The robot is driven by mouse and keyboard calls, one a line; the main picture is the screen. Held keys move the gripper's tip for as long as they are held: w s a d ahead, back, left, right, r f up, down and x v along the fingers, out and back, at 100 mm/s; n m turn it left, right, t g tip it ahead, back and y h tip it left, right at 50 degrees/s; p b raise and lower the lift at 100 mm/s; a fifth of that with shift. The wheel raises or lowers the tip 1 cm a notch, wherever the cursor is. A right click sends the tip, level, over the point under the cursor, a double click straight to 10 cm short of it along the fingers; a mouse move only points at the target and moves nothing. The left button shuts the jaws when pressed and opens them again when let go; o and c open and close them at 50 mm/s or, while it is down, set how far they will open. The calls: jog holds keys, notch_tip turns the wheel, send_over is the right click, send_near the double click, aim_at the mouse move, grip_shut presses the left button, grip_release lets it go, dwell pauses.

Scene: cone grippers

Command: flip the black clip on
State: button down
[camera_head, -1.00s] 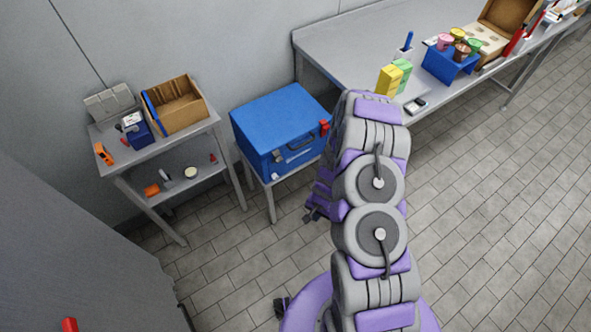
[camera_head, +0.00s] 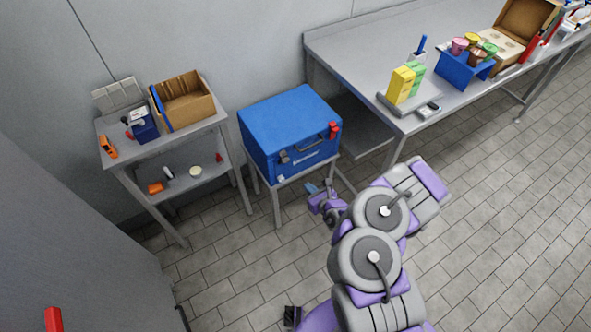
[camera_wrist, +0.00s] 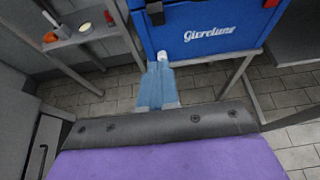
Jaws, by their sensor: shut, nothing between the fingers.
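The blue box (camera_head: 290,130) stands on a small table, its front facing me, and shows partly in the wrist view (camera_wrist: 215,30). A black clip (camera_wrist: 155,12) hangs on the left of its front, at the top of the wrist view. A red clip (camera_head: 333,130) is on its right side. In the wrist view my gripper (camera_wrist: 160,72) has blue fingers, shut and empty, below the black clip and apart from it. In the head view my gripper (camera_head: 312,188) is low, in front of the box's right side.
A shelf table with an open cardboard box (camera_head: 185,100) and small items is on the left. A long grey table (camera_head: 350,45) with a blue stand (camera_head: 462,70) is on the right. The tiled floor (camera_head: 480,220) is clear at the right.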

aim_at(283, 160)
jog(key=r+b+x, duration=0.1)
jog(key=b+x, duration=0.2)
jog(key=x, duration=0.3)
jog(key=a+r+b+x, duration=0.1)
jog(key=b+x, duration=0.1)
jog(key=x, duration=0.4)
jog(key=shift+w+a+b, duration=0.2)
jog(key=shift+w+b, duration=0.2)
jog(key=shift+w, duration=0.25)
jog(key=shift+r, duration=0.15)
